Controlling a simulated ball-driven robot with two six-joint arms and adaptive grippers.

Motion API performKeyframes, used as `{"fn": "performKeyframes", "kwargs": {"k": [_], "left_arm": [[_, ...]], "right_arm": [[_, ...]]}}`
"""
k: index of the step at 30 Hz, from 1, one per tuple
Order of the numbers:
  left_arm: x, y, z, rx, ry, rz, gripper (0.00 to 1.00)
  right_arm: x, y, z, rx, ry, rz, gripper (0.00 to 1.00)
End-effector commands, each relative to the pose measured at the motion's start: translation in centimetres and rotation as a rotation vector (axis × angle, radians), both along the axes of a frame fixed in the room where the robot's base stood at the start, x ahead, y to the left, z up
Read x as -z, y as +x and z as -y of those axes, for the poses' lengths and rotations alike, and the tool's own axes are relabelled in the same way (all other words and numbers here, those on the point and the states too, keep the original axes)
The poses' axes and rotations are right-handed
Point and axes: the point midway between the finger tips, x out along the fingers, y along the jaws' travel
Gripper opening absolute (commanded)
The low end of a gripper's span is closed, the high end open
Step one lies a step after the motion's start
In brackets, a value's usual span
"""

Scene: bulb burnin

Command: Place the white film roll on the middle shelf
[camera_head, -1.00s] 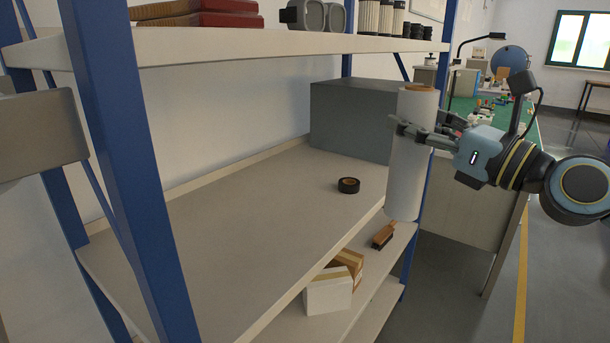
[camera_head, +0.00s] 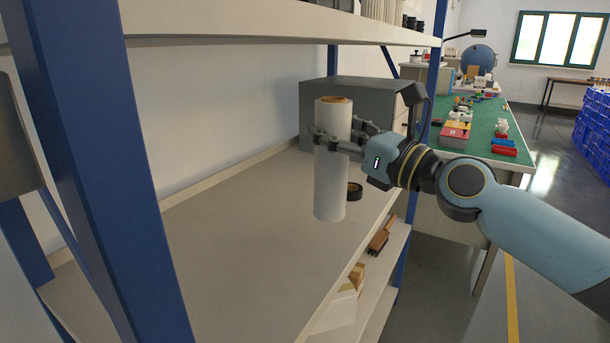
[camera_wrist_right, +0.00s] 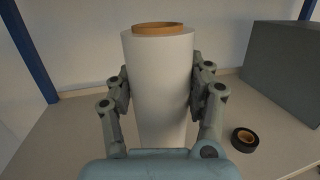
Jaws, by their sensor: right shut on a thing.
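The white film roll (camera_head: 331,180) stands upright in my right gripper (camera_head: 332,140), with its brown core showing at the top. The gripper is shut on its upper half, one finger on each side. The right wrist view also shows the roll (camera_wrist_right: 158,80) between both fingers of the gripper (camera_wrist_right: 160,95). The roll is in front of or over the middle shelf (camera_head: 240,240); I cannot tell whether its lower end touches the board. My left gripper is not in view.
A black tape ring (camera_head: 355,191) lies on the shelf just right of the roll. A grey box (camera_head: 350,100) stands at the shelf's far end. Blue posts (camera_head: 100,170) and the upper shelf (camera_head: 260,25) frame the space. The shelf's near left part is clear.

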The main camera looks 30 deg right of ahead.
Motion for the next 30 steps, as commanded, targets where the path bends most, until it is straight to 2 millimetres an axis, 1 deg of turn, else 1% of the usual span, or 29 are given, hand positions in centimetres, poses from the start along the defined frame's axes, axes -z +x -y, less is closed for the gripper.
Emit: {"fn": "performKeyframes", "kwargs": {"k": [1,3,7,11,13,19,21,25,30], "left_arm": [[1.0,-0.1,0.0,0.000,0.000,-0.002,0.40],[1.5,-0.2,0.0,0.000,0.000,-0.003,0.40],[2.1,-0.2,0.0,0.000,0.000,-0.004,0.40],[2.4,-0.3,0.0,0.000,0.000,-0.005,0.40],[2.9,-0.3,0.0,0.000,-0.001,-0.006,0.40],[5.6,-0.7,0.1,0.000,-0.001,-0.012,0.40],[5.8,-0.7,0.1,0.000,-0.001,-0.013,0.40],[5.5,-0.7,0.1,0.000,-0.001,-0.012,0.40],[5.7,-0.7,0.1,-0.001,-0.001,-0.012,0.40]], "right_arm": [[1.0,0.9,-0.7,0.003,0.010,0.005,0.00],[1.7,1.9,-1.7,0.001,0.008,0.005,0.00],[2.6,3.1,-2.7,0.001,0.003,0.003,0.00],[2.9,3.5,-3.0,0.000,0.000,0.003,0.00],[3.6,3.5,-3.0,0.000,0.000,0.002,0.00],[6.7,3.4,-3.0,0.000,-0.001,0.000,0.00],[7.0,3.4,-3.0,0.000,-0.001,0.001,0.00],[6.7,3.4,-3.0,0.000,0.000,0.002,0.00],[6.8,3.4,-3.0,0.000,0.000,0.002,0.00]]}}
